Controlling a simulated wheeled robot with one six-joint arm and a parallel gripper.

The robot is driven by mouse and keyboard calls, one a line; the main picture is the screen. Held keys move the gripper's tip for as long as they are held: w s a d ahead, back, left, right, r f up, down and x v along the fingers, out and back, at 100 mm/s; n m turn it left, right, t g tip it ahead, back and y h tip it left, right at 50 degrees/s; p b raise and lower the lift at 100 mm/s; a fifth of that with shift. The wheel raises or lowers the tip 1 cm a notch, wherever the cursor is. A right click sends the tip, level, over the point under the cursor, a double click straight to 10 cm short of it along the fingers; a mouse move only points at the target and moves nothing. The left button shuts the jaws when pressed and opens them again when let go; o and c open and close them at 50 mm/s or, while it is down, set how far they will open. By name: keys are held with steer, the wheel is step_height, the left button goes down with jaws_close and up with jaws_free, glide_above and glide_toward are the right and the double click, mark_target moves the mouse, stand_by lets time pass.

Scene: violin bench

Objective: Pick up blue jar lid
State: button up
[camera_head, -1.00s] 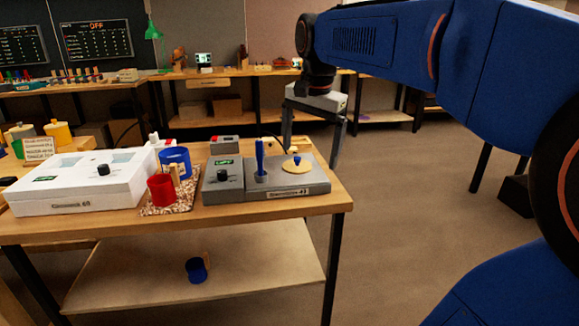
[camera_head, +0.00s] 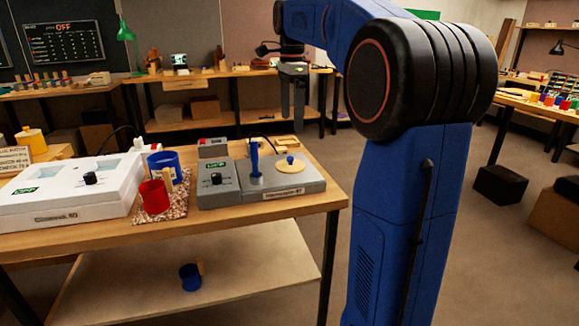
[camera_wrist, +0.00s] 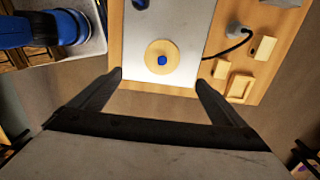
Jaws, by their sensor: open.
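The lid is a pale tan disc with a small blue knob (camera_head: 290,164). It lies flat on the grey box at the right of the near bench. In the wrist view the lid (camera_wrist: 153,64) shows from above, upper centre, between and slightly beyond my fingertips. My gripper (camera_head: 292,112) hangs above and behind the box in the head view, fingers down. In the wrist view my gripper (camera_wrist: 158,78) is open, with nothing between its fingers. The lid looks apart from both fingers.
A blue stick (camera_head: 254,160) stands upright on the box beside the lid. A blue mug (camera_head: 156,160) and red cup (camera_head: 153,197) are further left, near a white box (camera_head: 60,202). A blue cup (camera_head: 189,277) is on the shelf below. Wooden pieces (camera_wrist: 241,88) lie near the bench edge.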

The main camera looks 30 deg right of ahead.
glide_above(290, 157)
steer(key=f, duration=0.8)
steer(key=shift+s+f, duration=0.25)
steer(key=shift+s, duration=0.15)
steer(key=shift+w+f, duration=0.15)
steer(key=shift+f, duration=1.2)
steer(key=shift+w+f, duration=0.15)
steer(key=shift+f, duration=1.2)
steer(key=c, duration=1.1)
